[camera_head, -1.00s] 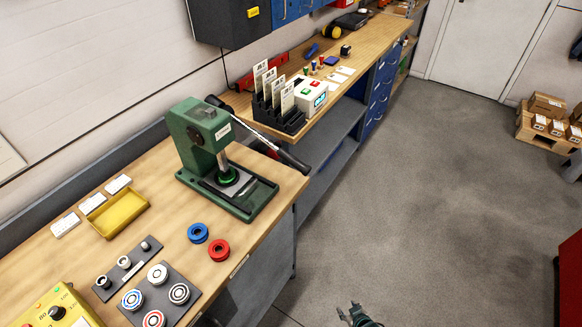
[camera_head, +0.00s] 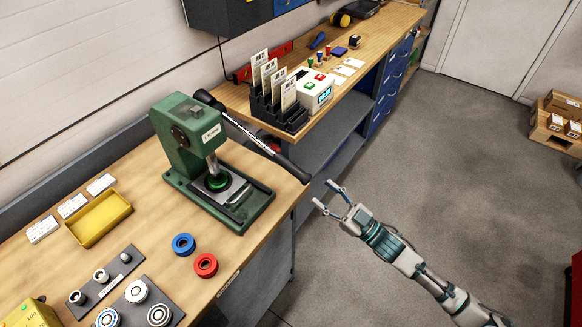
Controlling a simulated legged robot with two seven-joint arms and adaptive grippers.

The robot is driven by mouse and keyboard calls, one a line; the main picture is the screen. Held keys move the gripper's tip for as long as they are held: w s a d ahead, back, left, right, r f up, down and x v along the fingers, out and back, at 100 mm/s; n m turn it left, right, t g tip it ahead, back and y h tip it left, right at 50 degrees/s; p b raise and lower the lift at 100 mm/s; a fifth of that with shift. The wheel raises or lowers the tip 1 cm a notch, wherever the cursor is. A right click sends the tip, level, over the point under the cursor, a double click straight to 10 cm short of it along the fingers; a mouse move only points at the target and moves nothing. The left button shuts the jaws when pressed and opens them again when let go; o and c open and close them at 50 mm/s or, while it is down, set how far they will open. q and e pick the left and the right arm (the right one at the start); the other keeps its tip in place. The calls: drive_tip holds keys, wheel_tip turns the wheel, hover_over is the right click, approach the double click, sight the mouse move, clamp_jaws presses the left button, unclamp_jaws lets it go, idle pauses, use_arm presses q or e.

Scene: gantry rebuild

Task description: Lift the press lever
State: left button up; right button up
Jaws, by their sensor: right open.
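The green press (camera_head: 183,138) stands on the wooden bench. Its lever (camera_head: 250,137) is a silver rod that slopes down to the right from the press head to a black grip (camera_head: 293,170) past the bench edge. My right gripper (camera_head: 323,197) is open and empty, just right of and below the black grip in the picture. Its fingers point up and left, and a small gap shows between them and the grip. My left gripper is not in view.
A yellow tray (camera_head: 97,220), a blue ring (camera_head: 183,244) and a red ring (camera_head: 205,265) lie on the bench. A black card rack (camera_head: 275,115) and a white box (camera_head: 315,92) stand behind the lever.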

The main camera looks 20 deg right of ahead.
sight(294, 168)
drive_tip(key=x, duration=0.6)
drive_tip(key=shift+w+r, duration=0.1)
drive_tip(key=shift+r, duration=0.3)
drive_tip(key=w+a, duration=0.1)
drive_tip(key=a, duration=0.1)
drive_tip(key=w+a+r, duration=0.1)
drive_tip(key=w+a, duration=0.1)
drive_tip(key=shift+w, duration=0.2)
drive_tip(key=shift+w+a, duration=0.1)
drive_tip(key=shift+w, duration=0.05)
drive_tip(key=shift+d+r, duration=0.2)
drive_tip(key=shift+d, duration=0.1)
drive_tip(key=shift+d+f, duration=0.1)
drive_tip(key=shift+d, duration=0.3)
drive_tip(key=shift+c, duration=0.5)
drive_tip(key=c, duration=0.8)
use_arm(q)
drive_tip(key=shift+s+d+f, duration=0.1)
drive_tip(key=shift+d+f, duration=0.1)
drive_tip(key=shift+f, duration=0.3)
use_arm(e)
drive_tip(key=shift+s+a, duration=0.2)
clamp_jaws()
